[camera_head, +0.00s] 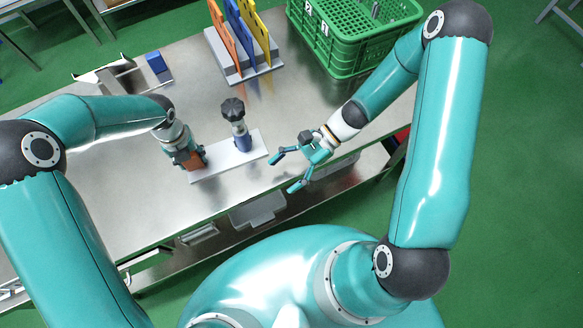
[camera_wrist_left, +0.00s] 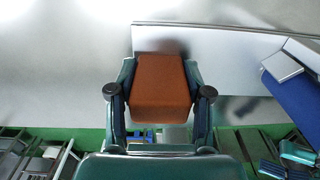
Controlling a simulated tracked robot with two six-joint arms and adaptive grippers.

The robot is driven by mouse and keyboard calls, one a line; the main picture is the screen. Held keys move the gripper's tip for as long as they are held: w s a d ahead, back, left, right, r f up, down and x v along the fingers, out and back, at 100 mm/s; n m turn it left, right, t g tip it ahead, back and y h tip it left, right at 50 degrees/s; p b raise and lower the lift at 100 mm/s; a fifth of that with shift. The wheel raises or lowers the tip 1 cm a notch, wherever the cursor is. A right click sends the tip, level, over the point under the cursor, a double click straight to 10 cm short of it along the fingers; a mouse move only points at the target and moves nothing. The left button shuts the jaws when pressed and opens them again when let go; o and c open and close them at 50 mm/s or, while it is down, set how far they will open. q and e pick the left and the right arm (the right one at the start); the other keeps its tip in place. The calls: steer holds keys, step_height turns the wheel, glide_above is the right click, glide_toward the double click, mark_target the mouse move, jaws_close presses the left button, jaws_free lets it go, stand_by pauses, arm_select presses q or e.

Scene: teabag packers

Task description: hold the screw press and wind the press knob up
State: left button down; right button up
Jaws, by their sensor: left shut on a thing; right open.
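The screw press has a pale flat base plate (camera_head: 228,163), a blue post (camera_head: 242,143) and a dark lobed knob (camera_head: 233,108) on top. A brown-orange block (camera_head: 199,159) is at the left end of the plate. My left gripper (camera_head: 192,158) is shut on this block, which shows between its two fingers in the left wrist view (camera_wrist_left: 160,90). The plate (camera_wrist_left: 225,65) and part of the blue post (camera_wrist_left: 295,98) show there too. My right gripper (camera_head: 283,174) is open and empty, right of the plate and apart from the knob.
The press stands on a steel table (camera_head: 190,100) near its front edge. Behind it, a rack (camera_head: 238,62) holds upright coloured boards, and a green crate (camera_head: 350,45) stands at the back right. A blue block (camera_head: 156,62) is at the back left. Bare tabletop lies behind the press.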

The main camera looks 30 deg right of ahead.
steer(key=s+d+f+n+g+h, duration=0.1)
steer(key=s+f+n+g+h, duration=0.1)
steer(key=s+f+n+h, duration=0.3)
step_height(320, 180, down, 3)
steer(key=shift+s+n+h, duration=0.3)
steer(key=shift+s+n, duration=0.4)
